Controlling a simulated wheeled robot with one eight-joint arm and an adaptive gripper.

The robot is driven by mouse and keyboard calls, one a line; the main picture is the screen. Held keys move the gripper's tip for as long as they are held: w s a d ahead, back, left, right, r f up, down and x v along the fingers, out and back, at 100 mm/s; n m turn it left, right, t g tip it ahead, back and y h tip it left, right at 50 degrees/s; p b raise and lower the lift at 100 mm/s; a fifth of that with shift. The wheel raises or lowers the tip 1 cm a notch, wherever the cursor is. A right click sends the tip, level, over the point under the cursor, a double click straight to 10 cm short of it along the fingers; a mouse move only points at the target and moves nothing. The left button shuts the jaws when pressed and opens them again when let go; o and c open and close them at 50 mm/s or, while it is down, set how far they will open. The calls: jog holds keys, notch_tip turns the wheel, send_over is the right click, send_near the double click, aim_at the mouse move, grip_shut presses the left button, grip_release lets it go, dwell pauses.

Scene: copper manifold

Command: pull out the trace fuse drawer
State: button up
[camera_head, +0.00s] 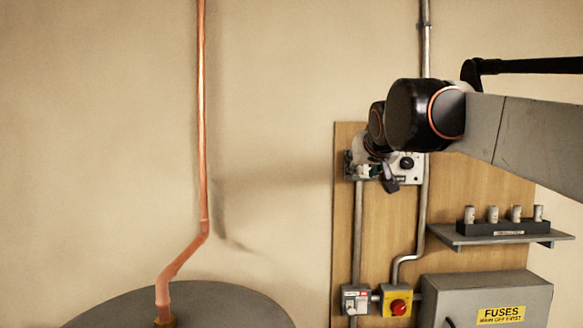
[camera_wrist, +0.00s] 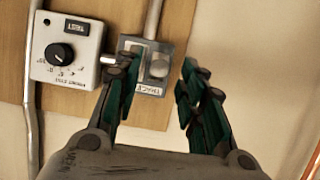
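The trace fuse unit (camera_wrist: 148,48) is a small grey box on the wooden board, with its TRACE label (camera_wrist: 150,89) upside down in the wrist view. A pale rounded piece (camera_wrist: 158,69), which looks like its drawer front, sits in the box's face. My gripper (camera_wrist: 158,72) is open, one dark green-padded finger on each side of this piece. The left finger covers part of the box; contact or depth cannot be told. In the head view my gripper (camera_head: 378,174) is in front of the board's upper left, and my arm hides most of the unit.
A pale control box with a black knob (camera_wrist: 62,52) sits close left of the unit. Below in the head view are a switch box (camera_head: 355,300), a red stop button (camera_head: 398,307), a grey FUSES cabinet (camera_head: 460,292) and a shelf (camera_head: 465,239) with several fuses.

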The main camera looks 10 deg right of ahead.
jog(key=v, duration=1.1)
jog(key=shift+s, duration=0.2)
jog(key=shift+a, duration=0.1)
jog(key=s+a+f+g+y+b, duration=0.1)
jog(key=s+f+b, duration=0.6)
jog(key=f, duration=2)
jog(key=s+a+f+n+g+b, duration=0.1)
jog(key=s+a+f+g+b, duration=0.2)
jog(key=f+b, duration=1.5)
jog(key=s+a+f+n+g+y+b, duration=0.1)
jog(key=s+a+f+b, duration=0.3)
jog(key=f, duration=3.2)
jog(key=s+g+b, duration=0.1)
jog(key=s+b, duration=0.7)
jog(key=shift+a+f+y+b, duration=0.2)
jog(key=shift+y+b, duration=0.1)
jog(key=shift+b, duration=0.1)
jog(key=shift+c, duration=0.2)
